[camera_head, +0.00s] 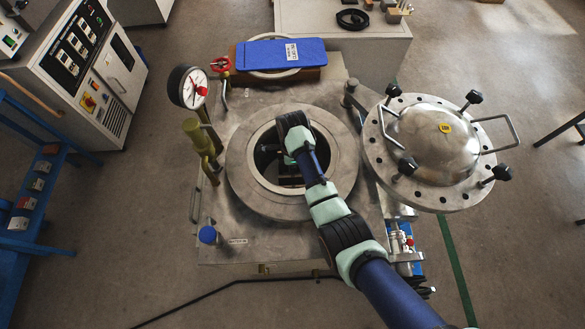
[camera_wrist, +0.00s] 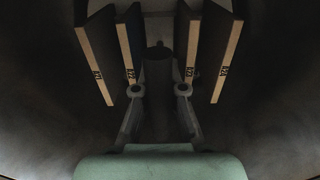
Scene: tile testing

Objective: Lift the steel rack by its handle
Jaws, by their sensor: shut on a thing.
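The steel rack is inside the round opening of the steel vessel (camera_head: 242,165), mostly hidden by my arm and shadow. In the wrist view it carries upright dark tiles with tan edges, two on the left (camera_wrist: 95,60) and two on the right (camera_wrist: 224,62). My gripper (camera_wrist: 160,88) is down in the vessel between the two pairs of tiles, shut on the rack's handle. The handle is dark and hard to make out between the fingers. I cannot tell whether the rack touches the vessel floor.
The vessel's domed lid (camera_head: 432,135) is swung to the right, with black knobs around it. A pressure gauge (camera_head: 188,88) stands at the upper left. A blue pad (camera_head: 268,54) lies behind the opening. The vessel wall surrounds my gripper closely.

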